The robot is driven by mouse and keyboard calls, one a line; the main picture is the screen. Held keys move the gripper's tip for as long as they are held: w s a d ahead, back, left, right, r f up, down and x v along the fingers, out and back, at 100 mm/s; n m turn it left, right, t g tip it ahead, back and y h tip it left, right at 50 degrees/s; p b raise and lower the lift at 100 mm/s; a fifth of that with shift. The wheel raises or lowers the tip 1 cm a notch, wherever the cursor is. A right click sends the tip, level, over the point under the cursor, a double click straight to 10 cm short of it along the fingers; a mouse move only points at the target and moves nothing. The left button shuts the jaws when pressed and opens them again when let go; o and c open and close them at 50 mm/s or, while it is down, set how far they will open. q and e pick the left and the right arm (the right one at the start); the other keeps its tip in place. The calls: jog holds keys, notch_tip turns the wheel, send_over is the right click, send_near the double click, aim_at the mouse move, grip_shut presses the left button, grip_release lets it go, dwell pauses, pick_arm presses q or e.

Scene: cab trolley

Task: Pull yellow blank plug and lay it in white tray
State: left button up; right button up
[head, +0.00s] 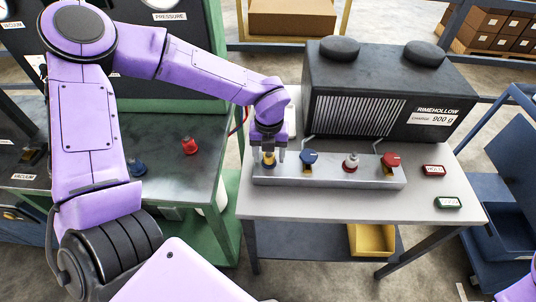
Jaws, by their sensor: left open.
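The yellow blank plug (269,160) stands at the left end of a grey metal manifold block (325,178) on the trolley top. My left gripper (268,157) points down over it, its open fingers on either side of the plug. I cannot tell whether the fingers touch it. A pale white object (292,112) shows partly behind my left wrist; it may be the white tray, but most of it is hidden. My right gripper is not in view.
A blue fitting (308,157), a white-grey fitting (351,162) and a red fitting (390,161) stand along the block. A black machine (385,95) fills the trolley's back. A yellow bin (371,240) sits below.

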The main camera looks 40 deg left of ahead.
pick_arm(q)
grip_shut()
jog(key=shift+r+p, duration=2.65)
jog(key=shift+r, duration=0.35)
